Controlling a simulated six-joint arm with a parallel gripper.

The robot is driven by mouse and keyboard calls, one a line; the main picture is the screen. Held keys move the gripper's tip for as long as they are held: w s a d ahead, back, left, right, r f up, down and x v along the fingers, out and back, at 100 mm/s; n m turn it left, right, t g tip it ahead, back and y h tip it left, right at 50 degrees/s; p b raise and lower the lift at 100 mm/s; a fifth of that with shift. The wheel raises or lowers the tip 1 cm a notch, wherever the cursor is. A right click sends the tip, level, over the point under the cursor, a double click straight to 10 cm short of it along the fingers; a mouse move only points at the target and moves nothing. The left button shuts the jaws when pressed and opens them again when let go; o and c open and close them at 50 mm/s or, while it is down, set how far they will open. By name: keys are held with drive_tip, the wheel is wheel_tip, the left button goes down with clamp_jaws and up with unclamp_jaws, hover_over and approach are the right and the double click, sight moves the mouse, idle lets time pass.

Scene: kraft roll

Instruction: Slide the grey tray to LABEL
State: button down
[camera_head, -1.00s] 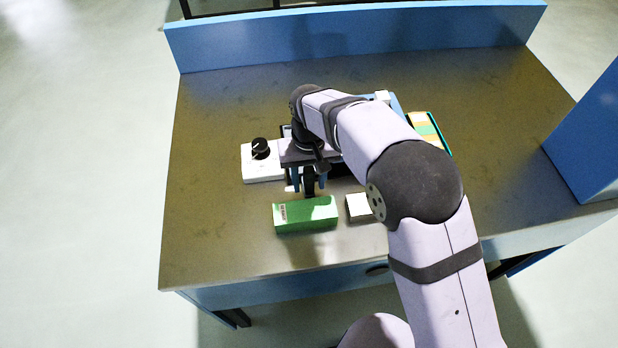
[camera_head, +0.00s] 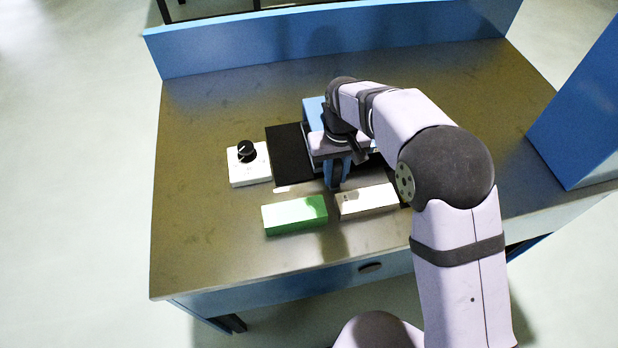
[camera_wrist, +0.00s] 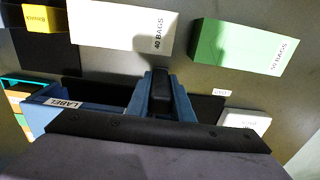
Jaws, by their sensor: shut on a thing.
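My gripper (camera_head: 338,182) points down at the front of a black strip (camera_head: 290,158) on the table. In the wrist view its blue fingers are shut on a dark upright piece, seemingly the tray's handle (camera_wrist: 160,88). The grey tray itself is mostly hidden under my gripper and arm, and I cannot make out its outline. A white tag reading LABEL (camera_wrist: 62,103) is on the rim of a blue bin (camera_wrist: 95,97), left of my fingers in the wrist view. Blue also shows behind my gripper in the head view (camera_head: 314,112).
A green box (camera_head: 295,215) and a white box (camera_head: 367,200) lie in front of my gripper. A white block with a black knob (camera_head: 247,152) stands left of the strip. A yellow box (camera_wrist: 45,18) shows in the wrist view. The table's left side is clear.

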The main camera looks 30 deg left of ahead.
drive_tip(key=w+d, duration=0.9)
drive_tip(key=shift+w+d+r, duration=0.15)
drive_tip(key=shift+w+d, duration=0.15)
drive_tip(key=shift+w, duration=0.1)
drive_tip(key=c, duration=1.7)
unclamp_jaws()
drive_tip(key=shift+c, duration=0.2)
drive_tip(key=shift+o, duration=0.9)
drive_tip(key=shift+w+d, duration=0.1)
drive_tip(key=shift+d, duration=0.05)
wheel_tip(320, 180, up, 7)
drive_tip(key=b, duration=0.2)
drive_tip(key=shift+r, duration=0.1)
